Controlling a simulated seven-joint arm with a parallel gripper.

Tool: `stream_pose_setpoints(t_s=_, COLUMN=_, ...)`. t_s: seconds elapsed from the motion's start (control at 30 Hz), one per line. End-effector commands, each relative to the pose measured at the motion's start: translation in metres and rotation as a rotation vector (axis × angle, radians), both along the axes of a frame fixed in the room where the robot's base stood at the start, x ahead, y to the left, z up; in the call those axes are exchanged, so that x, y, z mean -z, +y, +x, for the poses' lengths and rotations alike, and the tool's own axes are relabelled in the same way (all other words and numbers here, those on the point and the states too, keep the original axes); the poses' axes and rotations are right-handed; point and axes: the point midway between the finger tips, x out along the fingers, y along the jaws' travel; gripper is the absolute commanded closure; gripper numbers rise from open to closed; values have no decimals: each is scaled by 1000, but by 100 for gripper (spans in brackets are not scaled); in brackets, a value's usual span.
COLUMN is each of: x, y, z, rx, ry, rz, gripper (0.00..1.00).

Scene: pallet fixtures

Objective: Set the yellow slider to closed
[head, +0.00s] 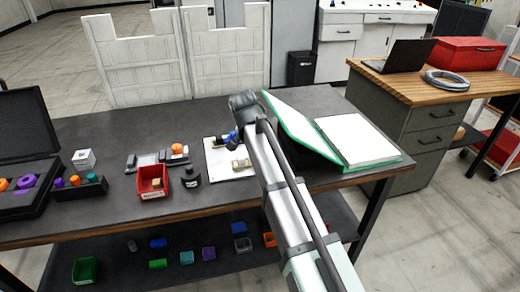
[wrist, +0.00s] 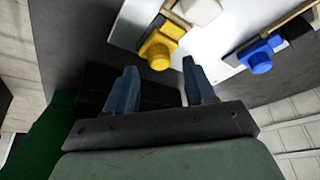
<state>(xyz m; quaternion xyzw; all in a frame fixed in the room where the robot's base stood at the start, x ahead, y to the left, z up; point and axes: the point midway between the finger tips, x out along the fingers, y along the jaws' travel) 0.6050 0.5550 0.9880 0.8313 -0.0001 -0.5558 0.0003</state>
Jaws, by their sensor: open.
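The yellow slider (wrist: 160,50) is a block with a round knob on a rail on a white board (wrist: 222,62), at the top middle of the wrist view. My gripper (wrist: 159,68) is open, with its two blue-grey fingers apart and nothing between them. The knob lies just ahead of the fingertips, roughly in line with the gap; I cannot tell the height between them. A blue slider (wrist: 258,56) sits on another rail to the right. In the head view, the white board (head: 216,160) is partly hidden by my arm, and I cannot make out the yellow slider.
A red bin (head: 152,182) and a dark round item (head: 190,177) stand left of the board on the dark table (head: 115,222). A green-edged open case (head: 372,167) lies to the right. A dark open case (head: 28,205) is at far left.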

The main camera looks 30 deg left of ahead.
Motion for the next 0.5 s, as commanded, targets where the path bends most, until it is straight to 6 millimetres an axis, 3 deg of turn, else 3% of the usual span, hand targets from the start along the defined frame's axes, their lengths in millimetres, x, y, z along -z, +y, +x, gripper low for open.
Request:
stream_pose_setpoints(t_s=0.2, x=17, y=0, z=7, rx=0, ry=0, rz=0, gripper=46)
stream_pose_setpoints(t_s=0.5, x=20, y=0, z=9, rx=0, ry=0, rz=1, gripper=46)
